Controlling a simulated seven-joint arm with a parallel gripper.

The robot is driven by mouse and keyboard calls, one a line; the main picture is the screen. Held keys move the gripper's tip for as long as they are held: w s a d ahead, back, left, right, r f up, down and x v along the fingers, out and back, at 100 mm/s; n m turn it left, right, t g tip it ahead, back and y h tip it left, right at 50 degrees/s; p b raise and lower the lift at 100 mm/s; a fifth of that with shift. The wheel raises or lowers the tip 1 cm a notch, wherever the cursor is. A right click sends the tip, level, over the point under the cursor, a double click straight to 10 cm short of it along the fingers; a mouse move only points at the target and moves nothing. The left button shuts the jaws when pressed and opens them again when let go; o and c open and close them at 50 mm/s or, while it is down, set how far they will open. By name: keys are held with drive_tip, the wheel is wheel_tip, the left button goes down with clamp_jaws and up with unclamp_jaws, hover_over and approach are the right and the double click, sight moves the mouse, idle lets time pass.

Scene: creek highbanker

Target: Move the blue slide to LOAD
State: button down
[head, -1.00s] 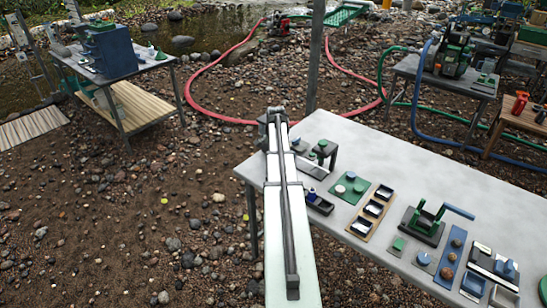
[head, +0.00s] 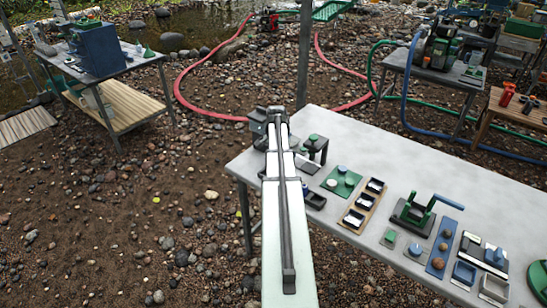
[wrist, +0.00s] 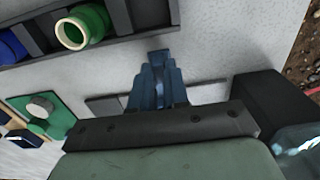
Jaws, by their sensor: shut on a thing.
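A flat grey strip (wrist: 208,93) lies on the table on both sides of the fingertips. I cannot read a LOAD mark. In the head view my arm reaches over the table's far left end and hides the gripper and slide.
A dark rack (wrist: 135,14) with a green cup (wrist: 82,27) and a blue cylinder (wrist: 10,46) is close by. A green plate (wrist: 57,114) lies left.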

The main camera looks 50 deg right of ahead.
drive_tip(key=shift+s, duration=1.25)
drive_tip(key=c, duration=1.2)
unclamp_jaws()
wheel_tip(320, 180, up, 7)
